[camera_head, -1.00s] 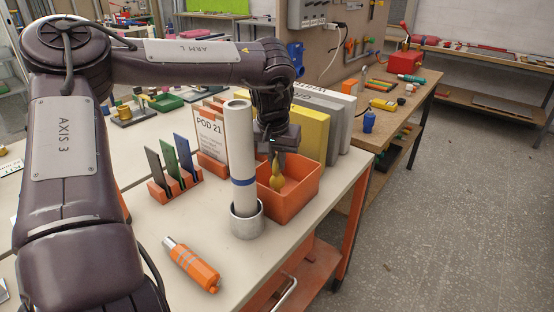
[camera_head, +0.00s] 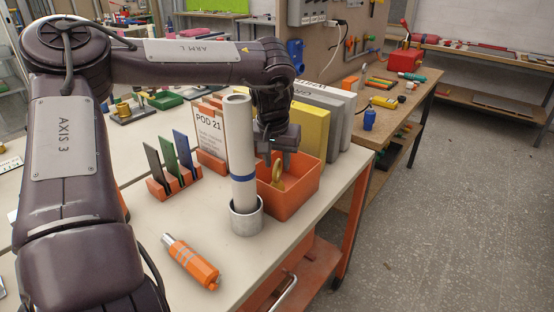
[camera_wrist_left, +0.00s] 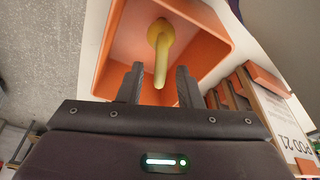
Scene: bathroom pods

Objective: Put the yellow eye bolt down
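The yellow eye bolt (camera_head: 277,172) is inside the orange bin (camera_head: 297,196), against the bin's inner space below my left gripper (camera_head: 281,160). In the left wrist view the bolt (camera_wrist_left: 161,45) stands out from the bin floor, with its near end between the two fingers (camera_wrist_left: 159,85). The fingers are spread apart, with gaps on both sides of the bolt. My left gripper is open above the bin. My right gripper is not in view.
A white tube in a metal cup (camera_head: 246,215) stands just left of the bin. Upright boards (camera_head: 311,130) stand behind it. A sign (camera_head: 211,140), a slotted rack (camera_head: 174,185) and an orange tool (camera_head: 191,262) are farther left. The table edge lies close to the right.

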